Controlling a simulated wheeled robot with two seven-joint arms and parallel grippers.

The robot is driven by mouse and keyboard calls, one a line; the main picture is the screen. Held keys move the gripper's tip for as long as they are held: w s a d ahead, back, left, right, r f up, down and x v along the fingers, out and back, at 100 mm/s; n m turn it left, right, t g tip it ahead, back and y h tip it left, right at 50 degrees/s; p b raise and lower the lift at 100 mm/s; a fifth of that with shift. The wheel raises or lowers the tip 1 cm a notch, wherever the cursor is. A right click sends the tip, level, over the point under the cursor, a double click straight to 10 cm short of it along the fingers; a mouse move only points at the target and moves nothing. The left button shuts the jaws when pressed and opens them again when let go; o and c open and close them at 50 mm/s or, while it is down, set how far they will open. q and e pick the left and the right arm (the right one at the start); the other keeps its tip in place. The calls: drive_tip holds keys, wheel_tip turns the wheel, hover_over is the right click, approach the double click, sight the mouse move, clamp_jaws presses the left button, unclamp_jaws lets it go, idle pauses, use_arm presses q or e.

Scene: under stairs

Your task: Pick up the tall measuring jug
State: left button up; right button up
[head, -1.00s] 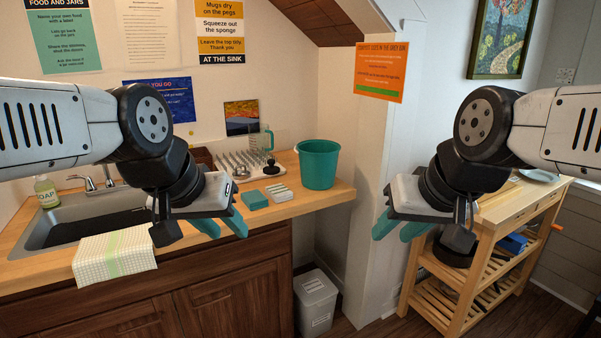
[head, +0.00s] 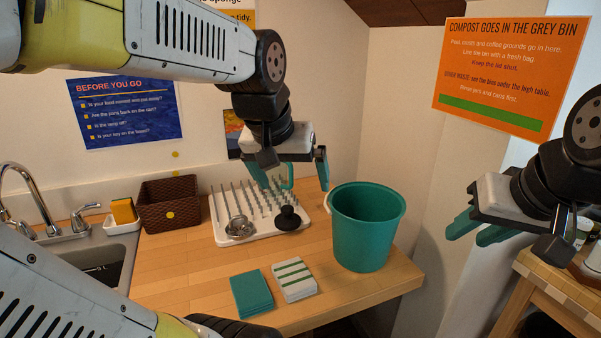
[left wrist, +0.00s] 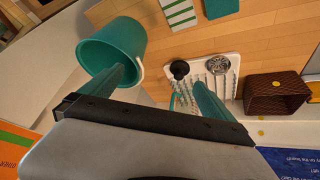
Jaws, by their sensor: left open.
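The tall measuring jug is mostly hidden in the head view behind my left gripper (head: 306,182). In the left wrist view, faint green outlines (left wrist: 178,102) at the peg rack look like the clear jug, seen between my left fingers (left wrist: 165,92). My left gripper is open and empty, above the back right end of the white peg rack (head: 222,236). I cannot tell how far it is from the jug. My right gripper (head: 477,231) is open and empty at the right, well away from the rack.
A teal bucket (head: 366,235) stands just right of the rack, close to my left gripper. A glass piece (head: 239,228) and a black plunger-like item (head: 287,217) sit on the rack. A brown basket (head: 170,205) is left. Teal (head: 251,293) and striped (head: 294,279) cloths lie in front.

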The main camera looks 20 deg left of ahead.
use_arm(q)
drive_tip(key=w+a+n+g+y, duration=0.1)
drive_tip(key=w+a+n, duration=0.15)
drive_tip(key=w, duration=0.55)
drive_tip(key=w+a+n+g+y, duration=0.1)
drive_tip(key=w+a, duration=0.3)
drive_tip(key=w, duration=0.4)
drive_tip(key=n+y, duration=0.2)
drive_tip(key=n, duration=0.2)
hover_over(275, 173)
drive_tip(key=w+a, duration=0.1)
drive_tip(key=w, duration=0.1)
wheel_tip(275, 173, down, 4)
drive_tip(key=x, duration=0.7)
drive_tip(key=shift+w+f, duration=0.25)
drive_tip(key=shift+w, duration=0.05)
drive_tip(key=shift+a+m, duration=0.1)
drive_tip(key=shift+m, duration=0.15)
drive_tip(key=shift+c, duration=0.2)
drive_tip(key=c, duration=1.1)
